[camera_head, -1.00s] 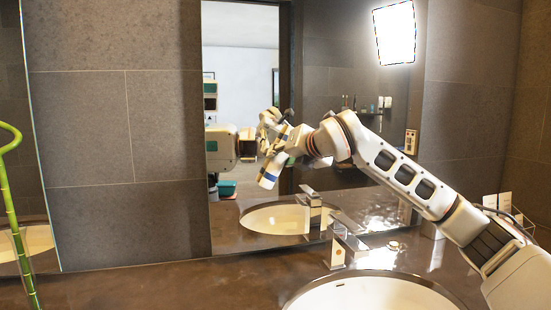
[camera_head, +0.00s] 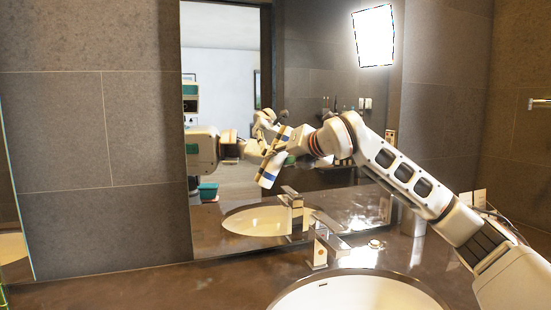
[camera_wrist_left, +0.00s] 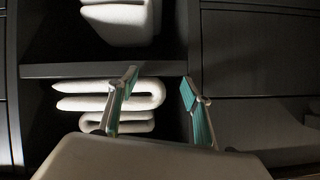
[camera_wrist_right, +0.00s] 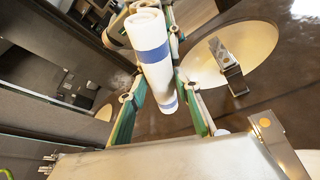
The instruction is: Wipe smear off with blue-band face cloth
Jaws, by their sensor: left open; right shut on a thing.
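The blue-band face cloth (camera_wrist_right: 150,62) is a white roll with a blue stripe. In the right wrist view it stands lengthwise between the fingers of my right gripper, which is shut on it. In the head view the cloth (camera_head: 269,174) and my right gripper (camera_head: 276,150) are in front of the mirror (camera_head: 225,120), above the basin area. I cannot tell whether the cloth touches the glass. No smear can be made out. My left gripper (camera_wrist_left: 158,84) is open and empty in the left wrist view, in front of a dark shelf with folded white towels (camera_wrist_left: 110,100).
A white basin (camera_head: 360,292) is set in the brown counter (camera_head: 130,285), with a square tap (camera_head: 321,247) behind it. A small round thing (camera_head: 375,244) lies right of the tap. The counter's left part is clear. The mirror reflects parts of me.

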